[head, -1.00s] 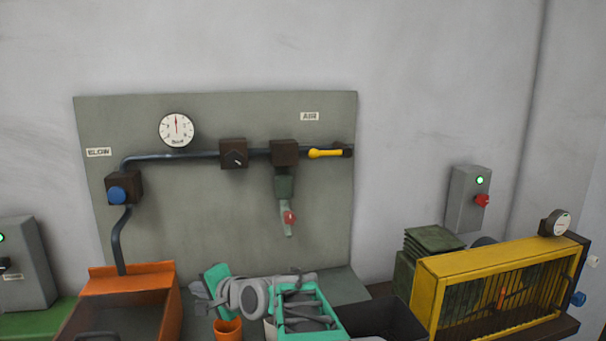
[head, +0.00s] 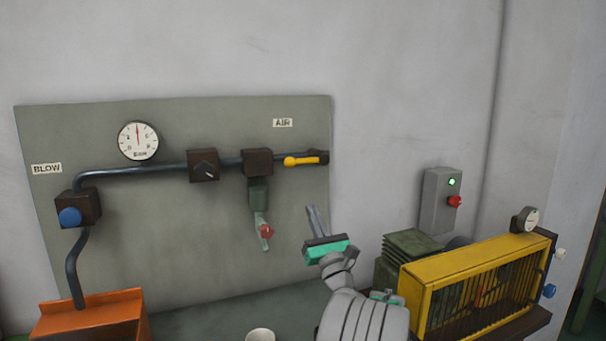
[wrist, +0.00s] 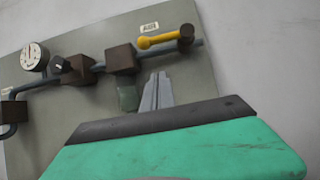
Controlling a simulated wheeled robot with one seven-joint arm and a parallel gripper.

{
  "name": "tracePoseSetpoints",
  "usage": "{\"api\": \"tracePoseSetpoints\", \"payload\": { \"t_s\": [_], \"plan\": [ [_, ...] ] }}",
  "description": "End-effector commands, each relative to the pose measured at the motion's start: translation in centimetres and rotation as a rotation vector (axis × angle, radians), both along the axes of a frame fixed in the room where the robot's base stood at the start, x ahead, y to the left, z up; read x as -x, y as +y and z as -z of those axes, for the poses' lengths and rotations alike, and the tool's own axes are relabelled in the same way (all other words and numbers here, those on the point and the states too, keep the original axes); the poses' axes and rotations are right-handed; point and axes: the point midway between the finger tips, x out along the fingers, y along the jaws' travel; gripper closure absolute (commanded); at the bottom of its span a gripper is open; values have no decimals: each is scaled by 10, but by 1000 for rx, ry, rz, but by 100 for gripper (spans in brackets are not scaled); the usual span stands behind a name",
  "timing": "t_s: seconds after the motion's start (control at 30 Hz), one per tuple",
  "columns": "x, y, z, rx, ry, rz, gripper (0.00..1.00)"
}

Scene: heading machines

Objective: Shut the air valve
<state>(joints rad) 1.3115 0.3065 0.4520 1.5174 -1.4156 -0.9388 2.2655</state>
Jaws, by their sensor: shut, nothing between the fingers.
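The air valve has a yellow lever (head: 301,161) lying level along the dark pipe, near the pipe's right end below the AIR label (head: 283,123). The lever also shows at the top of the wrist view (wrist: 160,40). My gripper (head: 312,212) is in front of the panel, below and slightly right of the lever and apart from it. Its fingers point up and are closed together with nothing between them. In the wrist view the fingers (wrist: 157,90) point toward the pipe below the lever. They hide part of the green filter body there.
The grey-green panel (head: 160,240) carries a round gauge (head: 138,141), a brown regulator block (head: 203,165), a red-knobbed drain (head: 266,231) and a blue button (head: 70,217). A yellow caged machine (head: 480,280) stands right of my arm. An orange bin (head: 90,318) is lower left.

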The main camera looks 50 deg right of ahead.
Motion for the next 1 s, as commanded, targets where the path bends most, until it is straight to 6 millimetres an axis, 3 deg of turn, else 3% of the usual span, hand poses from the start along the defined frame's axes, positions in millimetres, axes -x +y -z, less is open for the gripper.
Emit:
{"api": "tracePoseSetpoints", "payload": {
  "t_s": [0.03,0.4,0.6,1.0],
  "plan": [
    [-8,-3,-13,2,-1,-2,100],
    [-60,-37,-59,5,0,3,100],
    [-63,-39,-83,2,0,4,100],
    [-64,-40,-86,2,1,4,100]
  ]
}}
